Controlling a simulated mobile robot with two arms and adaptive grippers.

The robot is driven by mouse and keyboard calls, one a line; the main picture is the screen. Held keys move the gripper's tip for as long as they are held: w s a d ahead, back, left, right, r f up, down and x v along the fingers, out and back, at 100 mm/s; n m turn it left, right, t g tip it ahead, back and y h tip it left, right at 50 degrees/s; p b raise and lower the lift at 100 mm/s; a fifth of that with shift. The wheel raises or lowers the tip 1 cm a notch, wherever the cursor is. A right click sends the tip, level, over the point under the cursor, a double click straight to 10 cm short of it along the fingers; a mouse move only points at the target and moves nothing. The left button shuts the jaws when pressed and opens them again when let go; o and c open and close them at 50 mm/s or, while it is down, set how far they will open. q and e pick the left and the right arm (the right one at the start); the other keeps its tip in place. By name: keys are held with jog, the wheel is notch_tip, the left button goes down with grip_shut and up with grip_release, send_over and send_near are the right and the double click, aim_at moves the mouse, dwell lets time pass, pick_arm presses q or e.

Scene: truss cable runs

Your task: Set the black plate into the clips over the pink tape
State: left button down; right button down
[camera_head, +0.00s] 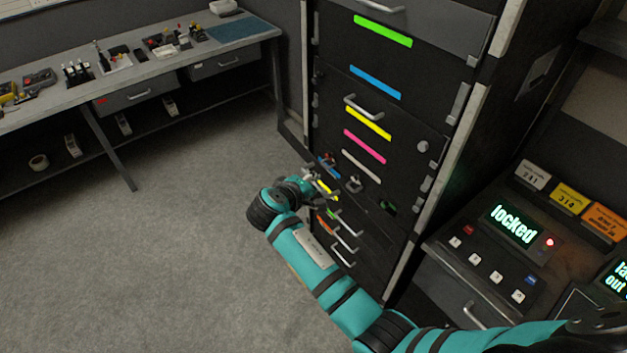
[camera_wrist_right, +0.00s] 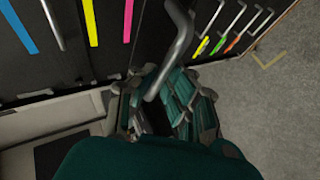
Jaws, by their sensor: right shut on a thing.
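The pink tape (camera_head: 364,146) is a short slanted strip on the cabinet's black front, between a yellow strip and a white strip. It also shows in the right wrist view (camera_wrist_right: 128,20). Grey clip-like fittings (camera_head: 426,186) line the front's edges. I cannot pick out a separate black plate against the black front. My right gripper (camera_head: 324,184) is low at the cabinet's left edge, below the pink tape. In the wrist view its fingers (camera_wrist_right: 155,108) are closed around the lower end of a bent grey bar (camera_wrist_right: 178,45), which looks like a handle. My left gripper is not in view.
Several drawer handles (camera_head: 343,245) stick out low on the cabinet. A console (camera_head: 500,255) with a "locked" screen (camera_head: 513,223) and buttons stands at the right. A workbench (camera_head: 150,67) with small items is at the back left. The grey floor (camera_head: 170,230) between is clear.

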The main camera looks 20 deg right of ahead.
jog(key=shift+n+t+h, duration=0.3)
jog(key=shift+n+h, duration=0.1)
jog(key=shift+n, duration=0.2)
jog(key=shift+a+f, duration=0.1)
jog(key=shift+f, duration=0.15)
dwell(1.6)
